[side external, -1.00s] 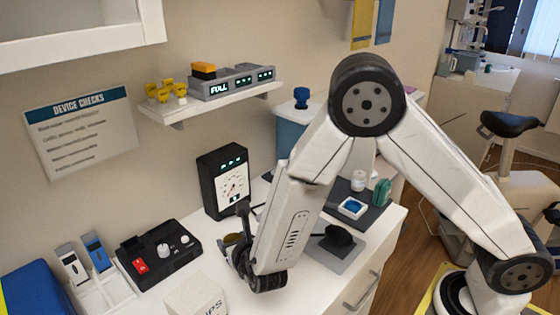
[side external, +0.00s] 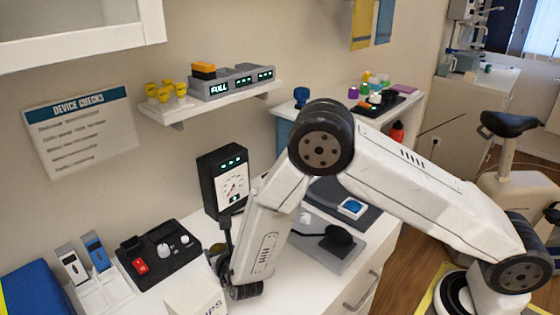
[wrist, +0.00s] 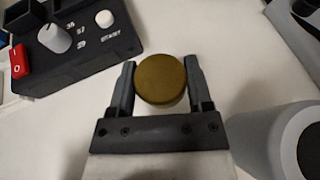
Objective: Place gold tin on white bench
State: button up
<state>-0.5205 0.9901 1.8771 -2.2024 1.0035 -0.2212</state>
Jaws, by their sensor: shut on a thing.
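A round gold tin (wrist: 161,79) sits between the two dark fingers of my gripper (wrist: 160,84) in the wrist view, and they are shut on its sides. In the side view my gripper (side external: 220,262) is low over the white bench (side external: 300,283), and the tin is mostly hidden there by the fingers and wrist. The bare bench top also shows in the wrist view (wrist: 82,115). I cannot tell whether the tin touches the bench or is just above it.
A black control box (side external: 160,254) with a red switch stands left of the gripper. A black gauge box (side external: 223,182) stands behind. A white box (side external: 195,294) is close in front. A grey plate with a black piece (side external: 338,240) lies to the right.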

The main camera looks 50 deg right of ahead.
jog(key=shift+f, duration=1.6)
jog(key=shift+f, duration=0.1)
jog(key=o, duration=1.3)
jog(key=shift+c, duration=0.2)
jog(key=shift+v, duration=3.8)
jog(key=shift+w, duration=0.1)
